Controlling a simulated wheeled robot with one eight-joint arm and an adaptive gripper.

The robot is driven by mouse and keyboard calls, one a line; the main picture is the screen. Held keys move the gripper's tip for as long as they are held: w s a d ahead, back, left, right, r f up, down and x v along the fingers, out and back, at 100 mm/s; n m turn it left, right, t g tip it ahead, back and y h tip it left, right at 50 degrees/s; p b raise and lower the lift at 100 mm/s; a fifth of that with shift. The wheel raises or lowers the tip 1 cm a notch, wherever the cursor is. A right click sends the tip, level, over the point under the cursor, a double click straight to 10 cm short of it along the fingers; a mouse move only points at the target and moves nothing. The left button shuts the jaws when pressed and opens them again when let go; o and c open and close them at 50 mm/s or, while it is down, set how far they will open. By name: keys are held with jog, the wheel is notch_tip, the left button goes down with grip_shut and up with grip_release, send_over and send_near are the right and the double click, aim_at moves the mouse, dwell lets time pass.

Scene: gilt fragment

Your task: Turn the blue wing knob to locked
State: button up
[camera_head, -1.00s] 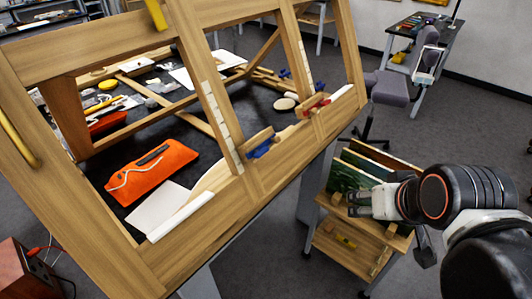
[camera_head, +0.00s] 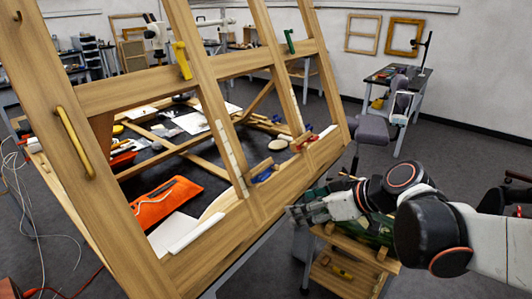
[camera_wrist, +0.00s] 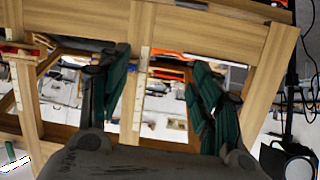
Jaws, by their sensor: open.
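A blue knob (camera_head: 262,175) sits on the lower rail of a large tilted wooden frame (camera_head: 215,232), just right of a strip of pale marks. It is small in the head view, and I cannot tell its exact angle. I cannot make it out in the wrist view. My gripper (camera_head: 296,214) is in front of and to the lower right of the blue knob, apart from it. In the wrist view my gripper (camera_wrist: 160,98) has its two green-padded fingers wide apart, with nothing between them, facing the wooden frame (camera_wrist: 200,33).
A red knob (camera_head: 304,138) sits farther right on the lower rail. Yellow (camera_head: 182,60) and green (camera_head: 289,42) knobs are on the upper rail. An orange pouch (camera_head: 165,202) lies behind the frame. A wooden cart (camera_head: 350,272) stands below my arm.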

aim_at(266, 177)
jog(key=w+d+r+n+t+y, duration=0.1)
jog(key=w+d+r+y, duration=0.15)
jog(key=w, duration=0.65)
jog(key=b+x, duration=0.4)
jog(key=x, duration=1)
jog(key=shift+a+f, duration=0.1)
jog(key=shift+a, duration=0.2)
jog(key=shift+s, duration=0.1)
jog(key=shift+y, duration=0.25)
jog(key=c, duration=1.1)
